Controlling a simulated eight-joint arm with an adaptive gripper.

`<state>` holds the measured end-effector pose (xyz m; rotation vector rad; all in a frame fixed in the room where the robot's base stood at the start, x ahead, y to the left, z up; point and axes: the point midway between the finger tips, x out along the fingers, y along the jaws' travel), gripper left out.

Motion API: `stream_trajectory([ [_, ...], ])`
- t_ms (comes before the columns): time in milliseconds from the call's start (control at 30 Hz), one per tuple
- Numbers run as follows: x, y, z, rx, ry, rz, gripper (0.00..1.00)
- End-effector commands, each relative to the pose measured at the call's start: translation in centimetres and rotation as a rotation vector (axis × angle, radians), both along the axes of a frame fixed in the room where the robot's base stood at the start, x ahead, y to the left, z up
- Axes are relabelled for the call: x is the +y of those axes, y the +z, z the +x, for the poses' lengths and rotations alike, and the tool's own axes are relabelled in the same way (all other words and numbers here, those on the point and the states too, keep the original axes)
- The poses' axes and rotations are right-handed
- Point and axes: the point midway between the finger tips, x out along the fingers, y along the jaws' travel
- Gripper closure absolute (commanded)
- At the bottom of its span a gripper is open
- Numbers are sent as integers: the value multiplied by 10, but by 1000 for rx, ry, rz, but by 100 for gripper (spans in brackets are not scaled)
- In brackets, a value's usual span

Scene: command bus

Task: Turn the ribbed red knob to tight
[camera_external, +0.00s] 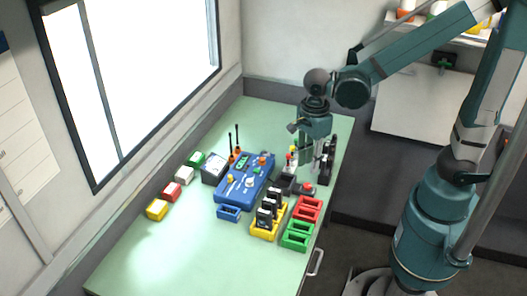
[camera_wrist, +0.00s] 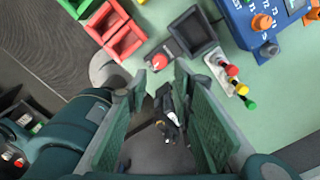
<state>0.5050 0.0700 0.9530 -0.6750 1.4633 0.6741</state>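The red knob (camera_wrist: 160,61) with a white pointer mark sits on a small dark grey base in the wrist view, just beyond my fingertips. It also shows in the external view (camera_external: 308,187), near the right edge of the green table. Its ribs and any "tight" marking are too small to read. My gripper (camera_wrist: 161,82) is open, with its two green pads apart and nothing gripped. In the external view my gripper (camera_external: 313,165) points down above the table, behind the knob. Black items (camera_wrist: 168,112) show between the pads, lower down.
A blue control panel (camera_external: 232,192) with orange knobs lies left of the knob. Red bins (camera_external: 309,208), green bins (camera_external: 298,236) and a yellow holder (camera_external: 257,228) crowd the front. The table's left front is clear.

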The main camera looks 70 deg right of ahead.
Motion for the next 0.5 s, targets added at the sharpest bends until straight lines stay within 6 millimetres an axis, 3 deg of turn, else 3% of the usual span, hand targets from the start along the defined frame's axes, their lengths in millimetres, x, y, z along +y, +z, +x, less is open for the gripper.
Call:
stream_trajectory([
  [200, 0, 19, 0, 0, 0, 0, 76],
  [500, 0, 28, 0, 0, 0, 0, 76],
])
